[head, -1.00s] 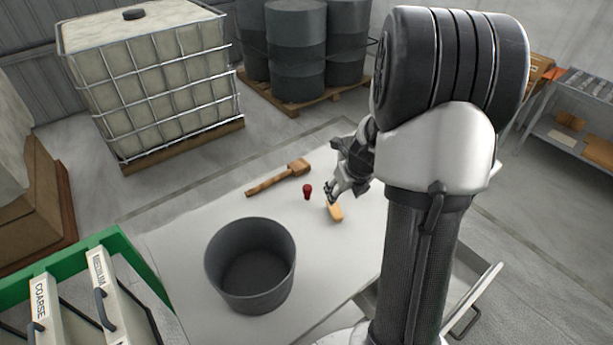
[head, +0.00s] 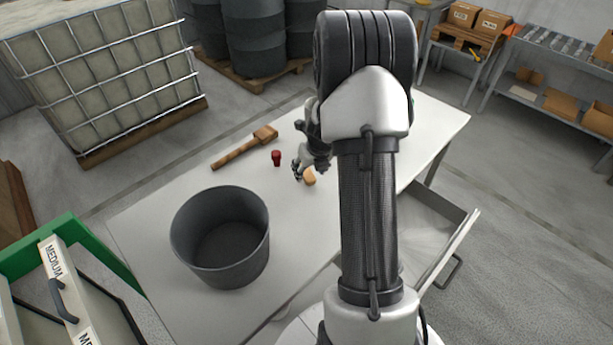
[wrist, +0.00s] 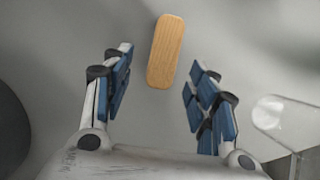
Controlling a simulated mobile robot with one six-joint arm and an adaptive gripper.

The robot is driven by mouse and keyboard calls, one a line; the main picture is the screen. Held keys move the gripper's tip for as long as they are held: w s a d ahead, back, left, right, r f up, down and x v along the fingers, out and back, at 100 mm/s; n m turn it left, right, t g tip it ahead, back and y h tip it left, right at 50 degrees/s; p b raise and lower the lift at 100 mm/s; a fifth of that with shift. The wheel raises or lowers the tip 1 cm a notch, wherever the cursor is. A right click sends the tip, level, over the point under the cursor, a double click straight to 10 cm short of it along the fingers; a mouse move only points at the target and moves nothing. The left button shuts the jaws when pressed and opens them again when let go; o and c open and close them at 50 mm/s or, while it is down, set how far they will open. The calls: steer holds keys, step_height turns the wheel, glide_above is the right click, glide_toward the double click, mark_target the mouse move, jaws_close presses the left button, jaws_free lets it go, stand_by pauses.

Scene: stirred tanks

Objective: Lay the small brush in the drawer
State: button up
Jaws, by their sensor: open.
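The small brush (head: 309,177) lies on the white table, showing as a light wooden block with rounded ends; no bristles are visible. In the wrist view the brush (wrist: 166,50) lies beyond and between my fingertips, untouched. My gripper (head: 299,170) is just beside and over it in the head view, partly hidden by my arm. In the wrist view my gripper (wrist: 162,62) is open and empty, with blue pads spread wider than the brush. The drawer (head: 459,244) is pulled out at the table's right side; my arm hides part of it.
A dark grey tub (head: 220,240) stands on the table at front left. A wooden mallet (head: 245,147) and a small red object (head: 276,158) lie left of my gripper. A green-framed rack (head: 40,255) is at lower left. The table's back right is clear.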

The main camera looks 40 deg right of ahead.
mark_target(308, 174)
steer(key=b+x, duration=0.1)
steer(key=x, duration=0.1)
steer(key=b+x, duration=0.1)
steer(key=x, duration=0.1)
steer(key=shift+d+f, duration=0.25)
steer(key=shift+f, duration=0.05)
steer(key=shift+r, duration=0.1)
steer(key=shift+c, duration=0.5)
steer(key=c, duration=1.1)
steer(key=shift+r, duration=0.1)
steer(key=shift+c, duration=0.2)
